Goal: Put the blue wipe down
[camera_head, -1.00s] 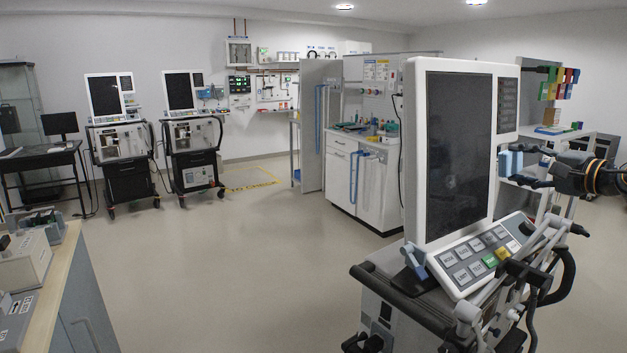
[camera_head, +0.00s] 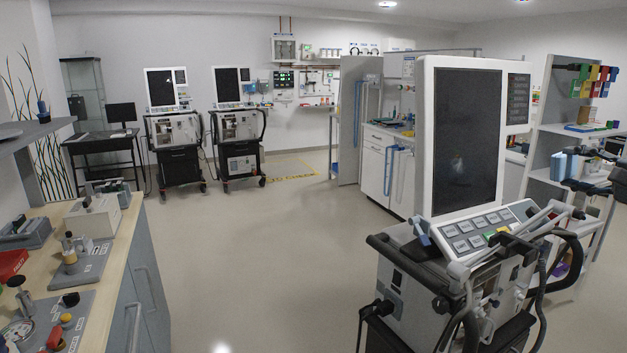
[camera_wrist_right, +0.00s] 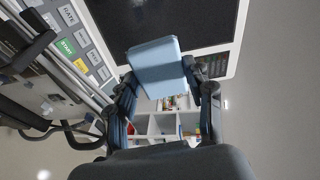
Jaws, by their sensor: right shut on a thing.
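The blue wipe (camera_head: 564,164) is a light blue folded pad at the right of the head view. My right gripper (camera_head: 574,178) is shut on it and holds it in the air, to the right of the near ventilator's screen (camera_head: 467,140). In the right wrist view the wipe (camera_wrist_right: 156,64) sits between the two dark fingers (camera_wrist_right: 162,84), with the screen and keypad behind it. My left gripper is not in view.
The near ventilator (camera_head: 420,285) with its keypad and hose arms stands at the right front. A wooden-topped counter (camera_head: 112,228) with several devices runs along the left. Open floor (camera_head: 250,250) lies between them. Shelves (camera_head: 550,150) stand behind my right gripper.

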